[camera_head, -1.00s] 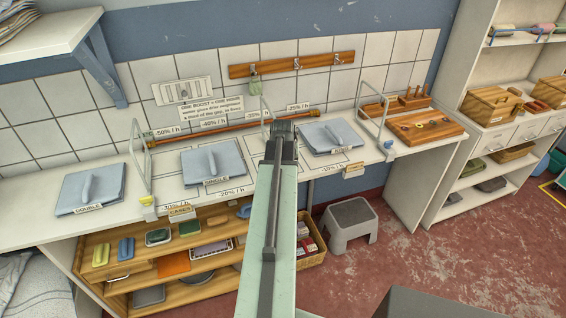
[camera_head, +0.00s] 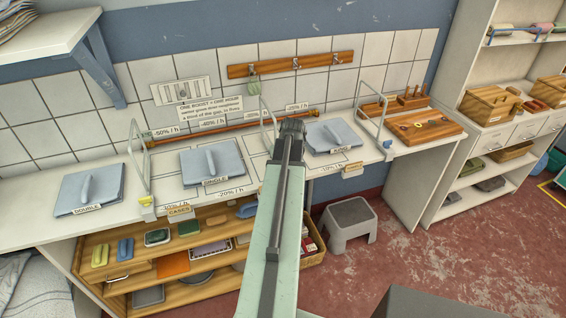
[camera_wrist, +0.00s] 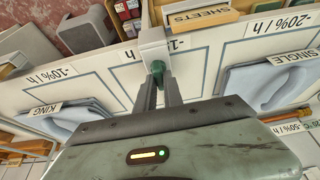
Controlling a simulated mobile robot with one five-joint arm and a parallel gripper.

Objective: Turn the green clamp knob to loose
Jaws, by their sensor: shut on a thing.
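The green clamp knob (camera_wrist: 157,68) shows in the wrist view between my gripper's fingertips, in front of a white clamp block (camera_wrist: 152,42) at the table's edge. My gripper (camera_wrist: 158,84) is shut on the knob, with one finger on either side of it. In the head view my gripper (camera_head: 291,126) is at the table, between the middle and right grey pads, and my arm hides the knob there. I cannot read the knob's loose or tight position.
A wire hoop (camera_head: 268,127) stands just left of my gripper. The grey SINGLE pad (camera_head: 212,160) and KING pad (camera_head: 332,136) lie on either side. Other clamps have a yellow knob (camera_head: 147,201) and a blue knob (camera_head: 388,144). A grey stool (camera_head: 347,220) stands on the floor.

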